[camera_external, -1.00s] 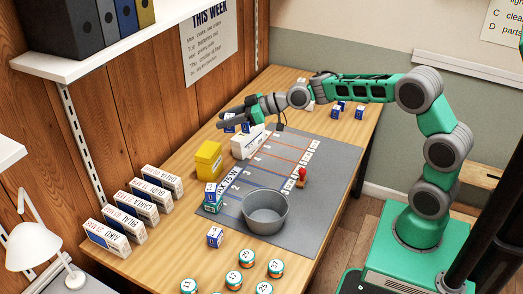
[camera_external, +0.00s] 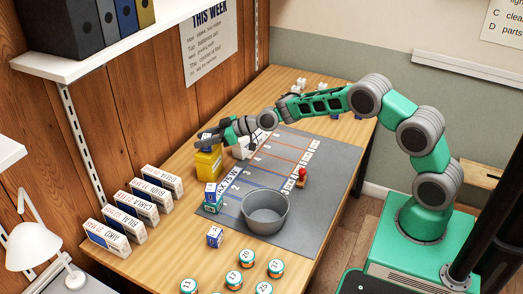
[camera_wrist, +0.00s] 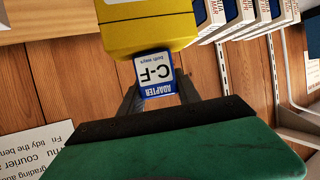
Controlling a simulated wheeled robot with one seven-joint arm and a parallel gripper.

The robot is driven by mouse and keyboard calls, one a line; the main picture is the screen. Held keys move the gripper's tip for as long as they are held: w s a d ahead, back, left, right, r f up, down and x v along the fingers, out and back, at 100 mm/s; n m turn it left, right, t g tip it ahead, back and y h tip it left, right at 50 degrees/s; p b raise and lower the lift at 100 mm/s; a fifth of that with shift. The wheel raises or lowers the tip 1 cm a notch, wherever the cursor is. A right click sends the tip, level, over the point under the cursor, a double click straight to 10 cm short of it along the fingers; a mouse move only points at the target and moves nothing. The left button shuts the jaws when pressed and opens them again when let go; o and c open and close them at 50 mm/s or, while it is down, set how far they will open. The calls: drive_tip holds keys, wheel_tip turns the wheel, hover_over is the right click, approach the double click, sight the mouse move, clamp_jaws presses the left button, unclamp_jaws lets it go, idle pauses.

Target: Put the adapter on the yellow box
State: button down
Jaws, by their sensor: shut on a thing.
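The yellow box (camera_external: 208,163) stands on the table by the wooden wall, left of the grey mat. It also shows upside down at the top of the wrist view (camera_wrist: 145,30). My gripper (camera_external: 205,141) is at the top of the yellow box. In the wrist view my gripper (camera_wrist: 158,90) is shut on a small white and blue adapter (camera_wrist: 157,73) labelled "ADAPTER C-F". The adapter is right by the yellow box's edge in that view. I cannot tell whether it touches the box. In the external view the gripper mostly hides it.
A white box (camera_external: 241,150) stands close behind the yellow box, partly hidden by my arm. A row of white boxes (camera_external: 113,235) stands front left.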

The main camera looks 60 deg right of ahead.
drive_tip(key=shift+f, duration=0.25)
drive_tip(key=c, duration=0.9)
unclamp_jaws()
drive_tip(key=shift+r, duration=0.1)
drive_tip(key=shift+o, duration=0.2)
